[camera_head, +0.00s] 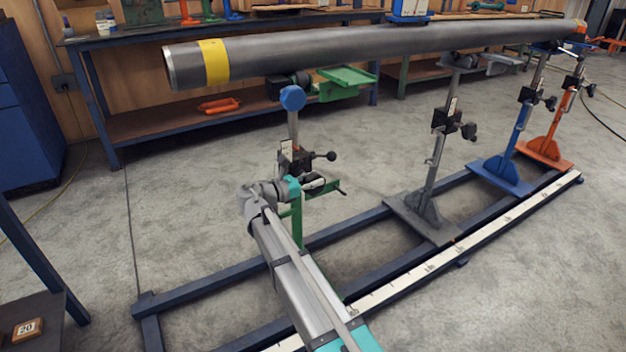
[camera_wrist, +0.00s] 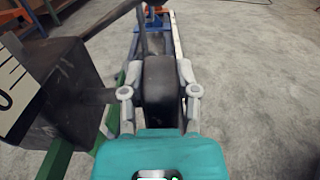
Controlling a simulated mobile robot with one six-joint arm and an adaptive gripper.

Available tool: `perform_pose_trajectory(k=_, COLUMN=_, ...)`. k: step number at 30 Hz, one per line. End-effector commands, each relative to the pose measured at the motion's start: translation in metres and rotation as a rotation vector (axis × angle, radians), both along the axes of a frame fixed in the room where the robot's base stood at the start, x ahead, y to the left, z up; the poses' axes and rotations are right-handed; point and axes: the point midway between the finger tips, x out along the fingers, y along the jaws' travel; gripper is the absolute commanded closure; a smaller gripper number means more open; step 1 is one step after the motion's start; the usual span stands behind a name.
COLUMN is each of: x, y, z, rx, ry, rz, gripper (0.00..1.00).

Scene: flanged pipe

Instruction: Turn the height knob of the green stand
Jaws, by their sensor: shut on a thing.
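The green stand (camera_head: 297,218) is at the near end of the floor frame, with a green upright, a grey post and a black clamp block (camera_head: 295,160). My arm hides much of its lower part. In the wrist view, the black height knob (camera_wrist: 160,82) sits between the two grey fingers of my gripper (camera_wrist: 158,93), one finger on each side. My gripper is shut on it. In the head view my gripper (camera_head: 312,184) is beside the clamp block, low on its right; the knob is small there. The black block (camera_wrist: 65,90) fills the left of the wrist view.
A long grey pipe (camera_head: 400,46) with a yellow band lies above the stands. Grey (camera_head: 430,215), blue (camera_head: 503,172) and orange (camera_head: 545,152) stands stand farther along the blue floor frame (camera_head: 345,222).

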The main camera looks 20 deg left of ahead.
Motion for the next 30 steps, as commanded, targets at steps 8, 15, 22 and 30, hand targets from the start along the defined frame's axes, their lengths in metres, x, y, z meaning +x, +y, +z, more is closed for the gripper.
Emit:
perform_pose_trajectory(k=8, x=0.0008, y=-0.0007, z=0.0031, rx=0.023, ry=0.027, rz=0.000, gripper=1.00)
perform_pose_trajectory(k=15, x=0.0024, y=-0.0021, z=0.0049, rx=0.092, ry=0.109, rz=0.000, gripper=1.00)
perform_pose_trajectory(k=22, x=0.0040, y=-0.0036, z=0.0045, rx=0.164, ry=0.193, rz=-0.001, gripper=1.00)
perform_pose_trajectory(k=30, x=0.0051, y=-0.0045, z=0.0026, rx=0.246, ry=0.288, rz=-0.001, gripper=1.00)
